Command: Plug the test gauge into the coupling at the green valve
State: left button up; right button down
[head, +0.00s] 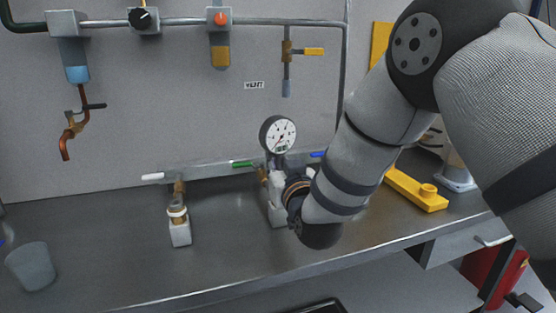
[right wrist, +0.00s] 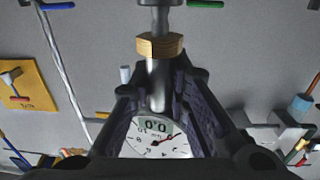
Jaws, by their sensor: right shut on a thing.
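The test gauge (head: 279,134), with a round white dial and dark rim, stands upright in the head view above the bench. In the right wrist view its dial (right wrist: 158,143) shows between the fingers with a 0.0 display, its grey stem running up to a brass hex nut (right wrist: 160,46). My right gripper (right wrist: 161,88) is shut on the gauge, around its stem. In the head view my right gripper (head: 284,180) is beside the green valve, largely hidden by my wrist. The green valve handle (head: 242,164) is just left of the gauge. Whether the stem sits in the coupling is hidden.
A white-handled valve (head: 152,177) with a block below it stands to the left, and a blue handle (head: 318,154) to the right. A grey cup (head: 32,266) stands at the front left. A yellow part (head: 415,189) lies right of my arm. The bench between is clear.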

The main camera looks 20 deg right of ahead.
jog(key=shift+f, duration=0.85)
jog(key=c, duration=1.5)
grip_release()
jog(key=shift+o, duration=0.2)
jog(key=shift+f, duration=0.1)
jog(key=shift+s, duration=0.15)
jog(key=s, duration=1.1)
jog(key=shift+s, duration=0.4)
jog(key=shift+a, duration=0.1)
